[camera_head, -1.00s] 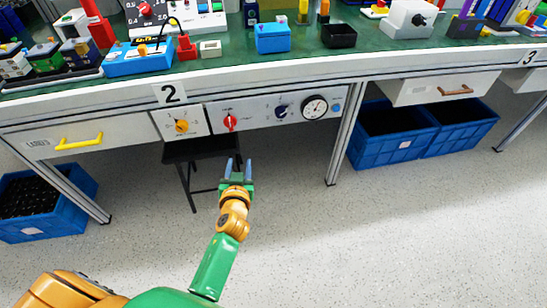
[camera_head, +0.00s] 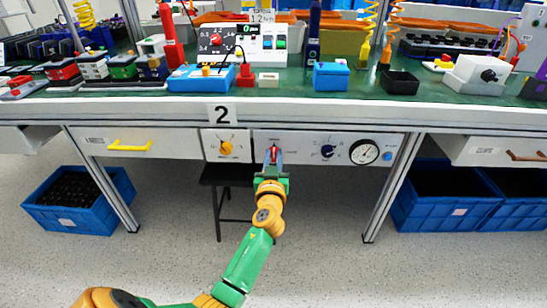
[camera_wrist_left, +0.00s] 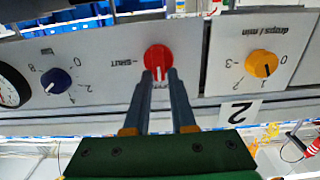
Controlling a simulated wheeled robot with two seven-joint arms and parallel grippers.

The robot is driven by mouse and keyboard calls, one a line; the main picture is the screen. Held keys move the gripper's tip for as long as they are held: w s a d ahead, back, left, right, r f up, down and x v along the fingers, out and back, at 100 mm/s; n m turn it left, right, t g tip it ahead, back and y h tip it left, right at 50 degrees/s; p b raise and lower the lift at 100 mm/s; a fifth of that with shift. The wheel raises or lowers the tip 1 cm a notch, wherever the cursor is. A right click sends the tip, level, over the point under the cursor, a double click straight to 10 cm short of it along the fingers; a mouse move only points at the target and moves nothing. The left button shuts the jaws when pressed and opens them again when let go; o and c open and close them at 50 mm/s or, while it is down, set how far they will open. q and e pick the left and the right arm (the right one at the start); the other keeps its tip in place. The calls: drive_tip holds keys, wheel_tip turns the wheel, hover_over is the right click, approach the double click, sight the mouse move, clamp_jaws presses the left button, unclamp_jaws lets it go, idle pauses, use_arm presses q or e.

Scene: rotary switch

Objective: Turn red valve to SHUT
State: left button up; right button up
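The red valve (camera_head: 273,150) is a round red knob on the white front panel under the bench, largely covered by my left gripper in the head view. In the wrist view, which is upside down, the valve (camera_wrist_left: 158,57) shows clearly. Its white mark points down in that picture, toward my gripper; the SHUT label (camera_wrist_left: 120,62) is on the knob's left. My left gripper (camera_head: 273,160) is in front of the valve; in the wrist view its fingers (camera_wrist_left: 160,76) are apart, one on each side of the knob's handle. Contact is unclear. My right gripper is not visible.
A yellow knob (camera_head: 227,148) is left of the valve; a blue knob (camera_head: 327,151) and a round gauge (camera_head: 364,152) are to its right. A black stool (camera_head: 226,175) stands below. The bench edge (camera_head: 300,116) runs above the panel. Blue crates (camera_head: 85,215) flank the floor.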

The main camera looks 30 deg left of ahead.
use_arm(q)
clamp_jaws()
drive_tip(key=shift+d+m, duration=0.1)
drive_tip(key=shift+m, duration=0.2)
drive_tip(key=m, duration=0.2)
drive_tip(key=shift+w+d+f+m+b, duration=0.1)
drive_tip(key=shift+d+m+b, duration=0.05)
drive_tip(key=shift+m+b, duration=0.2)
drive_tip(key=shift+w+d+f+m, duration=0.15)
drive_tip(key=shift+f+m, duration=0.1)
drive_tip(key=shift+m, duration=2.15)
drive_tip(key=shift+w+d+f+m, duration=0.1)
drive_tip(key=shift+d+f+m, duration=0.1)
drive_tip(key=shift+m, duration=2.25)
drive_tip(key=shift+w+d+f+m, duration=0.1)
drive_tip(key=shift+f+m, duration=0.15)
drive_tip(key=shift+m, duration=2.15)
drive_tip(key=o, duration=0.5)
unclamp_jaws()
